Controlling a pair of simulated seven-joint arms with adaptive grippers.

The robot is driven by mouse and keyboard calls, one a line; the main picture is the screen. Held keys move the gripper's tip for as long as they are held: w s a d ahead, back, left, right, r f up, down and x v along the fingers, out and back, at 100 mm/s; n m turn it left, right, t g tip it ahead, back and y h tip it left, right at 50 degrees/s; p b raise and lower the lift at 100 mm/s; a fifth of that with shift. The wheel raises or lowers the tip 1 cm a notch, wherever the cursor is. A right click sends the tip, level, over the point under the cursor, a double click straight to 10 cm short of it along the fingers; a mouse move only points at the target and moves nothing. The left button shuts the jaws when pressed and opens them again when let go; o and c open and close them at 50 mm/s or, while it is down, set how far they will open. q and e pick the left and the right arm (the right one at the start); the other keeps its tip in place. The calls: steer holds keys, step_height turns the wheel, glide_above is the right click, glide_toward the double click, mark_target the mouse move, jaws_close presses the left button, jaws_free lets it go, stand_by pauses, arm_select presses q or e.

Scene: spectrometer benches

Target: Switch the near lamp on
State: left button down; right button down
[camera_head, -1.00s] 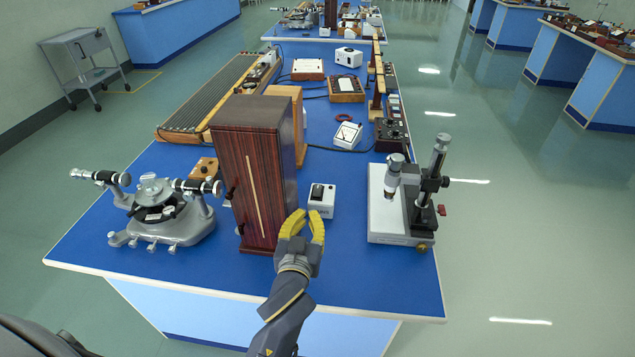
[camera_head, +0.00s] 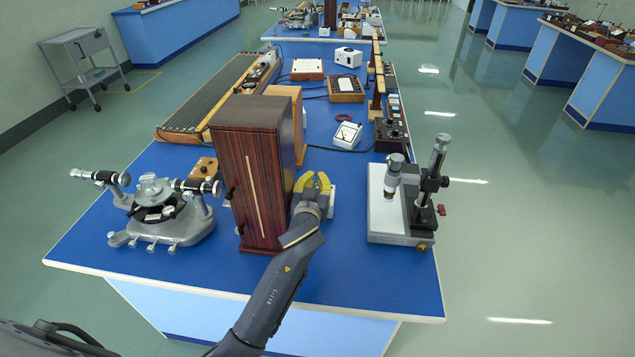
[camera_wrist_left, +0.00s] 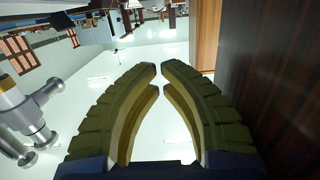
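A tall dark striped wooden housing (camera_head: 252,170) stands near the front of the blue bench, with a pale vertical strip on its face. I cannot tell whether it is the near lamp. A small white box (camera_head: 333,198), which showed a black switch earlier, stands to its right; my gripper now hides most of it. My left gripper (camera_head: 313,177) has yellow fingers and is over or just in front of that box, close beside the housing. My right gripper is out of view.
A grey spectrometer (camera_head: 160,212) stands at the front left, and a microscope-like instrument (camera_head: 402,205) at the front right. A white meter (camera_head: 347,135) and its cable lie behind. Bare blue bench lies between my gripper and the right instrument.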

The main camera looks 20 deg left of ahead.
mark_target(318, 190)
arm_select(q)
steer(key=w, duration=0.3)
steer(key=shift+a+f, duration=0.1)
steer(key=shift+a, duration=0.15)
steer(key=shift+w+f, duration=0.2)
steer(key=shift+f, duration=0.35)
steer(key=shift+w+f, duration=0.15)
steer(key=shift+f, duration=0.35)
steer(key=shift+w+f, duration=0.1)
steer(key=shift+f, duration=0.95)
